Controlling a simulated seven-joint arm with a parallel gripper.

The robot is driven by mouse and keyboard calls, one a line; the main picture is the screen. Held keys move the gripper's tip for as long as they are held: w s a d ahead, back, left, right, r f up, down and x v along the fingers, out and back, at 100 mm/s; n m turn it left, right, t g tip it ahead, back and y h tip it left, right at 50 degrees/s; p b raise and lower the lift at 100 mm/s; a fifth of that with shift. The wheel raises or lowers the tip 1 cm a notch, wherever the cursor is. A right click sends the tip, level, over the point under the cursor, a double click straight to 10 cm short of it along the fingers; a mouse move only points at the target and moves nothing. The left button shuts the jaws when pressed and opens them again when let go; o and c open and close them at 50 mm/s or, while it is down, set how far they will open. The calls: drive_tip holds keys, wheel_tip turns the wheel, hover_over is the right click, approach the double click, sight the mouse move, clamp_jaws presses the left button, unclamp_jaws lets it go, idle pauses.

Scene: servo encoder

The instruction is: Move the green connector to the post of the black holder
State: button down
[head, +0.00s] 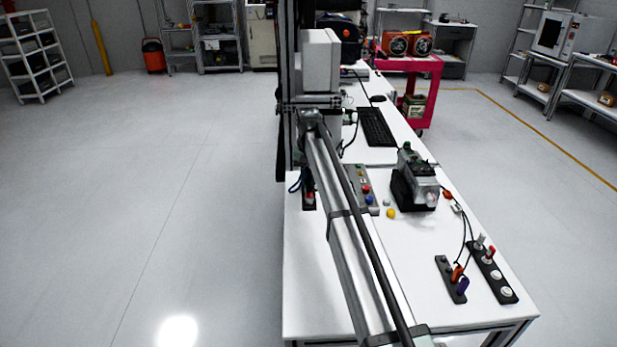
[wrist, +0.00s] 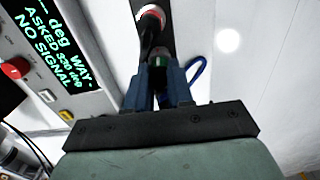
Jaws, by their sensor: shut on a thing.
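My gripper (wrist: 158,75) shows in the wrist view with its two blue fingers close together, shut on the green connector (wrist: 158,61). Only a small green part of the connector shows between the fingertips. A dark strip, which looks like the black holder (wrist: 168,36), lies beyond the fingertips. A red ringed part (wrist: 151,17) sits on its far portion, with a black piece or cable running from it towards the fingers. Whether the connector touches the holder or its post cannot be told. In the head view the holder (head: 309,201) stands at the table's left edge, and my arm hides the fingers.
A display reading "NO SIGNAL" (wrist: 48,52) is left of the fingers. A blue cable (wrist: 197,70) loops at their right. On the table (head: 310,300) are a button box (head: 360,180), a motor unit (head: 415,180) and two black strips with plugs (head: 450,278) at front right.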

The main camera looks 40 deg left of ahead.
drive_tip(key=c, duration=0.9)
unclamp_jaws()
wheel_tip(320, 180, up, 14)
drive_tip(key=shift+f, duration=0.1)
